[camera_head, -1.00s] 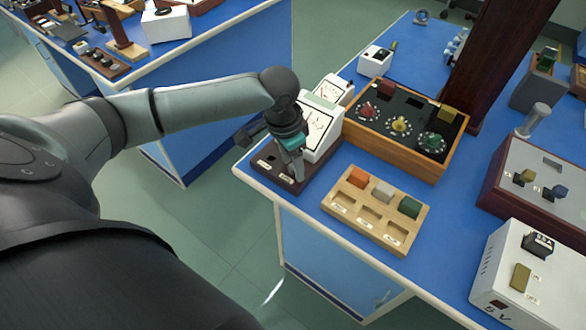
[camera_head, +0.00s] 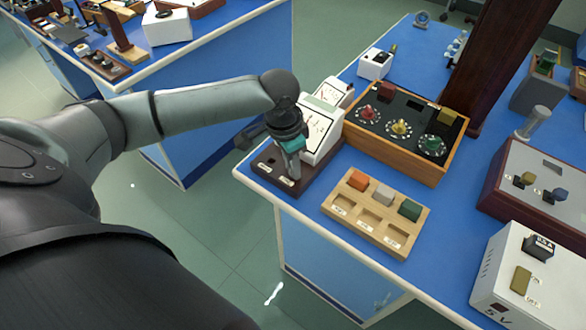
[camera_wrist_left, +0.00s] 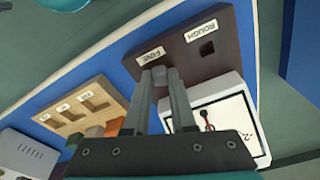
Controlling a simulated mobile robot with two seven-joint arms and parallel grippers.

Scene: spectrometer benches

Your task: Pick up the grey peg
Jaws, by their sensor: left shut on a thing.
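The grey peg (camera_wrist_left: 159,77) shows in the left wrist view as a small grey piece between my fingertips, beside the FINE label of the dark brown board (camera_wrist_left: 205,70). My left gripper (camera_wrist_left: 160,74) is shut on it; the fingers hide part of it. The board's other hole, by the ROUGH label, is empty. In the head view my left gripper (camera_head: 293,176) points down at the dark board (camera_head: 268,170) at the bench's front left corner. I cannot tell whether the peg still sits in its hole. My right gripper is not in view.
A white meter (camera_head: 322,132) stands right behind the board. To the right lies a wooden tray (camera_head: 345,222) with orange, grey and green blocks along its back and empty recesses in front. A wooden dial box (camera_head: 405,158) stands behind it. Bare blue bench shows around the tray.

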